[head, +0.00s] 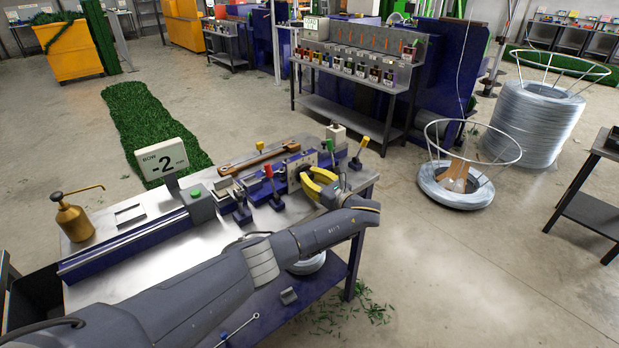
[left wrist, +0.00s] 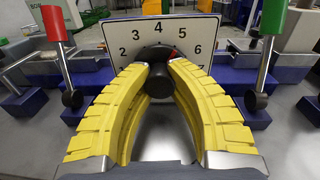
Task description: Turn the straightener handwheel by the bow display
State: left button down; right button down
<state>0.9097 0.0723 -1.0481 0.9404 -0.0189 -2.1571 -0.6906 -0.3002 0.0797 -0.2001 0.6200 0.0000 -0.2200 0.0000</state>
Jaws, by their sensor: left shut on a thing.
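The bow display (head: 161,159) stands on the bench and reads "BOW -2". My left gripper (head: 308,178) has yellow padded fingers and reaches the far right part of the bench. In the left wrist view its fingers (left wrist: 160,72) are shut on the dark round handwheel (left wrist: 158,83), one on each side. Behind the handwheel is a white dial plate (left wrist: 160,37) with numbers; a red pointer tip shows between 5 and 6. The fingers hide parts of the wheel and the lower numbers. My right gripper is not in view.
A red-handled lever (left wrist: 54,28) and a green-handled lever (left wrist: 271,25) flank the dial. A brass oil can (head: 74,217) stands on the bench's left end. A wooden-handled tool (head: 258,157) lies behind. Wire coils (head: 455,185) stand on the floor at right.

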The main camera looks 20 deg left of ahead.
pick_arm(q)
jog(key=shift+r+n, duration=0.15)
jog(key=shift+n, duration=0.25)
jog(key=n, duration=0.3)
jog(key=shift+r+n, duration=0.1)
jog(key=shift+n, duration=0.8)
jog(key=shift+a+r, duration=0.1)
jog(key=c, duration=1.1)
grip_release()
jog(key=shift+o, duration=0.2)
jog(key=shift+f, duration=0.2)
jog(key=v, duration=1.2)
jog(key=shift+r, duration=0.2)
